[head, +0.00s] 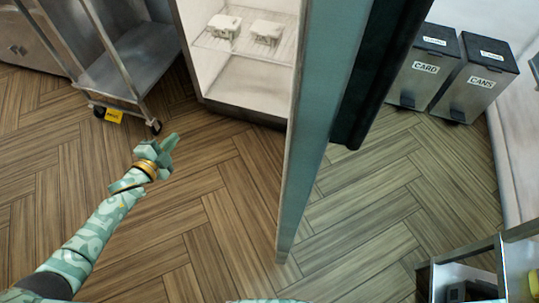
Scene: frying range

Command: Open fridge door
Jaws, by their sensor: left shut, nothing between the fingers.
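The fridge door (327,105) stands swung out toward me, seen nearly edge-on down the middle of the head view. The fridge interior (215,71) shows to the left of the door, with a wire shelf (243,49) holding two white containers (224,26). My left gripper (170,142) is over the floor in front of the fridge, left of the door and apart from it. Its fingers are shut and empty. My right gripper is not in view. The door's handle cannot be made out clearly.
A metal trolley (130,72) on casters stands left of the fridge. Two bins marked CARD (424,68) and CANS (480,82) stand behind the door at right. A metal shelf unit (470,262) is at lower right. The wooden floor between is clear.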

